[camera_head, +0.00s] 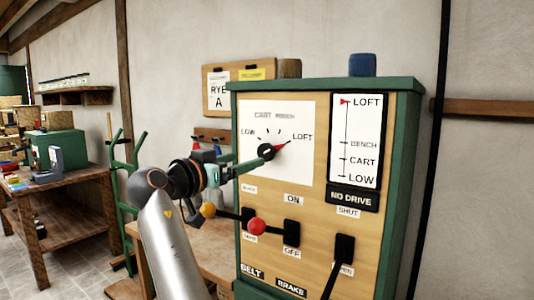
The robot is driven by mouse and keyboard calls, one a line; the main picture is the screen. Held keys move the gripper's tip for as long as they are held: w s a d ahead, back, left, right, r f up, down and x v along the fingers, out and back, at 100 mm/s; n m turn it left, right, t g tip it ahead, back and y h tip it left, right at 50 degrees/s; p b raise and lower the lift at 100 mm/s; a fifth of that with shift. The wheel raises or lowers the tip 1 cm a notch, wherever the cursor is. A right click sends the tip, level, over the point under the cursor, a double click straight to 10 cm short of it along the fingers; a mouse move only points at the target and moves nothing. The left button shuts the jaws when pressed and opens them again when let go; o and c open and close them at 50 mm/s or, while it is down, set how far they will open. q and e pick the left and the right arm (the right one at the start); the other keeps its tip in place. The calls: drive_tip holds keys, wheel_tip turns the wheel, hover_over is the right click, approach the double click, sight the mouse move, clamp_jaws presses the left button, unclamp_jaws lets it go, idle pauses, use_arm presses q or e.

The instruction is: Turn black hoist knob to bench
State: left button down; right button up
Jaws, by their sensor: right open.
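The black hoist knob (265,152) sits on a white dial plate (290,176) on the front of the control cabinet. Its red pointer points right and slightly up, toward LOFT. LOW is at the left of the dial; CART and BENCH are at the top. My right gripper (256,158) is open, its fingers reaching from the left to the knob's left side. I cannot tell whether they touch it. My left gripper is not in view.
A height scale (356,140) has its red marker at LOFT, above a NO DRIVE sign (353,199). Below the dial are a red-ball lever (257,226), a yellow ball (208,210) and a black lever (342,255). A wooden workbench (60,176) stands at left.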

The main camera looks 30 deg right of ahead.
sight(264, 154)
drive_tip(key=p+x, duration=0.1)
drive_tip(key=x, duration=0.9)
drive_tip(key=shift+d, duration=0.1)
drive_tip(key=c, duration=1.3)
